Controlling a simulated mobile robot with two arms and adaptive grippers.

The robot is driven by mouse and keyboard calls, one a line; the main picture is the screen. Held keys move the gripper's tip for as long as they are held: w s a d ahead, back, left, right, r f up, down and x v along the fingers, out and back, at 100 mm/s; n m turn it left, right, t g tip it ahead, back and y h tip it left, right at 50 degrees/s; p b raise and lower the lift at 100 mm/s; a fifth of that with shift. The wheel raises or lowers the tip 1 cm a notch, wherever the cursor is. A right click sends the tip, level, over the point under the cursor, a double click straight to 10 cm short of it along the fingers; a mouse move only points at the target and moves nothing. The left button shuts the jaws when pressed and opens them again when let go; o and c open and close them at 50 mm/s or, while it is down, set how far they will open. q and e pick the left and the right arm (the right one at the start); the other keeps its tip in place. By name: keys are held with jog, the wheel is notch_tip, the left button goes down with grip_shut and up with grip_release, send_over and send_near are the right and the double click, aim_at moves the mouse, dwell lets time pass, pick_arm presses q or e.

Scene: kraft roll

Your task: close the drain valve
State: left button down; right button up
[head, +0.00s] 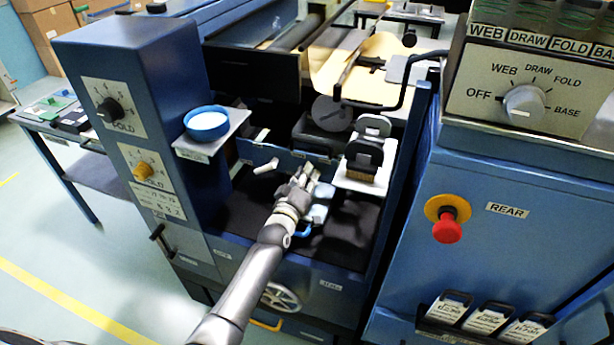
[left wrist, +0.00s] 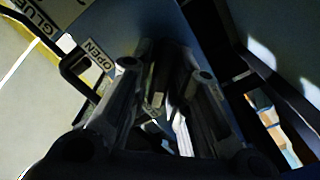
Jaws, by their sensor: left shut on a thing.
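My left gripper (head: 304,172) reaches over the dark recess in the middle of the blue machine. It also shows in the left wrist view (left wrist: 165,85), with its two fingers closed in around a small thing between them. That thing seems to be the handle of the drain valve, but it is mostly hidden and dark. An OPEN label (left wrist: 90,48) and part of a GLUE label (left wrist: 40,22) show beside the fingers. My right gripper is not in view.
A blue cup of white liquid (head: 207,123) stands on a side shelf (head: 212,147) left of the gripper. Black blocks (head: 366,151) stand on a white ledge to its right. A handwheel (head: 280,297) is below, and a red stop button (head: 447,229) is at right.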

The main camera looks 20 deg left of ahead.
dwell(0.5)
pick_arm(q)
jog(key=c, duration=1.5)
grip_release()
jog(key=shift+o, duration=0.2)
jog(key=s, duration=1.2)
jog(key=shift+a, duration=0.2)
